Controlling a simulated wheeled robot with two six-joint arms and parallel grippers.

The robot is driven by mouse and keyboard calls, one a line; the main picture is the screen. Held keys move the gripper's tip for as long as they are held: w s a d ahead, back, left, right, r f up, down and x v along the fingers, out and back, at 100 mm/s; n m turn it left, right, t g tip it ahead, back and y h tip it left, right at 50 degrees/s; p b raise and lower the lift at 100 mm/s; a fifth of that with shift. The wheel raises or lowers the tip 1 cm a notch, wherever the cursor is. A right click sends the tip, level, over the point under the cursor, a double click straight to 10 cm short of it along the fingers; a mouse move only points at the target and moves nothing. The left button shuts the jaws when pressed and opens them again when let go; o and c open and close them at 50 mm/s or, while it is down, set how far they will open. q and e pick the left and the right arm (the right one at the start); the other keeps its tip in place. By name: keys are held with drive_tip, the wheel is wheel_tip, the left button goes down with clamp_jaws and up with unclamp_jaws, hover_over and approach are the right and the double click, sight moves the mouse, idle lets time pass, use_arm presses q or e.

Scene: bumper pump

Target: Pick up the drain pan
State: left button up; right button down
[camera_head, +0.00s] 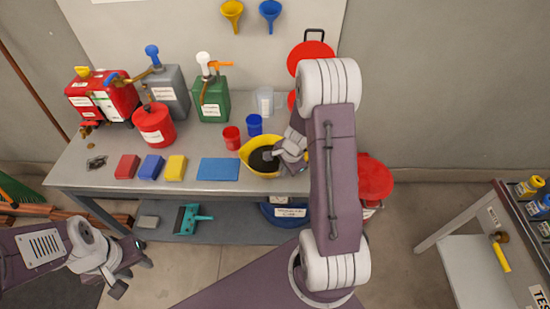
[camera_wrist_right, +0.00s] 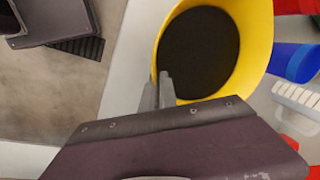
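The drain pan is a yellow round pan (camera_head: 247,146) with a dark inside, near the front edge of the grey workbench. It also shows in the right wrist view (camera_wrist_right: 254,20), where its yellow wall curves around black contents. My right gripper (camera_head: 277,155) reaches over the pan's right side from above. In the right wrist view its two fingers (camera_wrist_right: 158,92) are close together at the pan's rim, one on each side of the wall. Whether the pan is clear of the bench is hard to tell. My left gripper (camera_head: 130,279) is low at the left, empty, its fingers apart.
Red (camera_head: 232,138) and blue (camera_head: 255,125) cups stand behind the pan. A blue mat (camera_head: 218,169) and coloured blocks lie to its left. Fuel cans stand along the back left. A red round lid (camera_head: 374,179) is right of the bench; another bench (camera_head: 510,240) stands far right.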

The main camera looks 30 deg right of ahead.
drive_tip(key=shift+r, duration=0.1)
drive_tip(key=shift+r+p, duration=0.4)
wheel_tip(320, 180, up, 4)
drive_tip(key=p, duration=0.2)
drive_tip(key=shift+f+p, duration=0.1)
drive_tip(key=shift+p, duration=0.3)
drive_tip(key=d+r, duration=0.1)
drive_tip(key=d, duration=0.2)
drive_tip(key=d+r, duration=0.2)
drive_tip(key=d, duration=0.1)
drive_tip(key=d+r+p, duration=0.1)
drive_tip(key=d, duration=0.2)
drive_tip(key=shift+w+d+r, duration=0.15)
drive_tip(key=shift+w+r, duration=0.1)
drive_tip(key=shift+r, duration=0.15)
drive_tip(key=shift+d+r, duration=0.35)
drive_tip(key=shift+d, duration=0.25)
drive_tip(key=shift+d+r, duration=0.35)
drive_tip(key=shift+d, duration=0.25)
drive_tip(key=shift+w+r, duration=0.1)
